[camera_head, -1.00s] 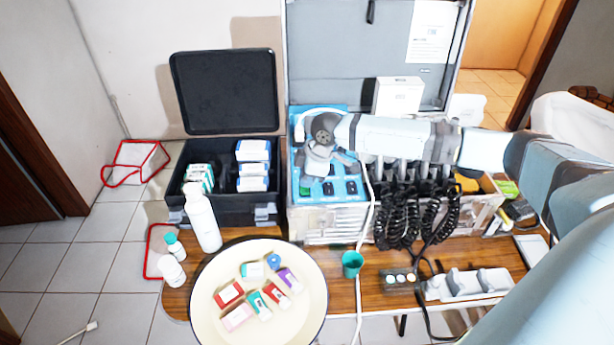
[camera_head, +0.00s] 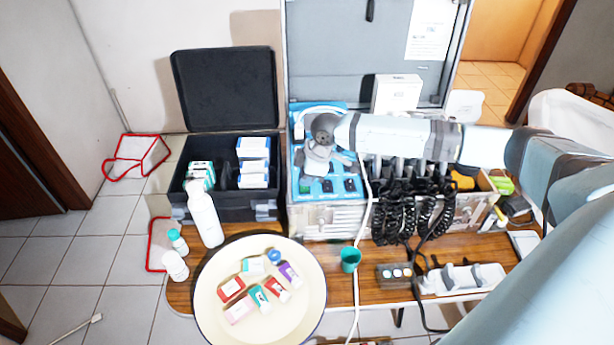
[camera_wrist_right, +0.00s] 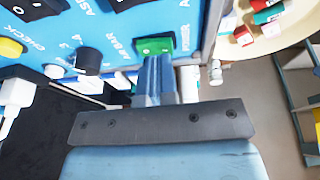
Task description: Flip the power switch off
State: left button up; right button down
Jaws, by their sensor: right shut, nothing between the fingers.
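The power switch is taken to be the green rocker (camera_wrist_right: 153,46) on the blue panel (camera_wrist_right: 108,22). It also shows in the head view as a small green patch (camera_head: 305,190) at the panel's front left. My right gripper (camera_wrist_right: 155,65) is shut and empty. In the right wrist view its fingertips are right at the edge of the green switch; I cannot tell whether they touch it. In the head view the right gripper (camera_head: 316,160) hangs over the panel's left part. Which way the switch is tipped is unclear. My left gripper is not in view.
Black rocker switches (camera_head: 350,185) sit right of the green one. Coiled black cords (camera_head: 410,205) hang from the case front. A white bottle (camera_head: 205,217) and a round tray (camera_head: 225,325) stand in front. An open black case (camera_head: 240,205) is at left.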

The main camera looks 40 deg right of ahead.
jog(key=r+p, duration=0.1)
jog(key=r, duration=0.1)
jog(key=r+p, duration=0.2)
jog(key=shift+w+d+r+p, duration=0.1)
jog(key=shift+d+r+p, duration=0.1)
jog(key=shift+p, duration=0.1)
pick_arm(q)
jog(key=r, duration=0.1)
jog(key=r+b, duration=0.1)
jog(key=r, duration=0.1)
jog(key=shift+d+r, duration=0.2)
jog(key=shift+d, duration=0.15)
pick_arm(e)
jog(key=d+r, duration=0.3)
jog(key=r, duration=0.5)
jog(key=shift+r, duration=0.15)
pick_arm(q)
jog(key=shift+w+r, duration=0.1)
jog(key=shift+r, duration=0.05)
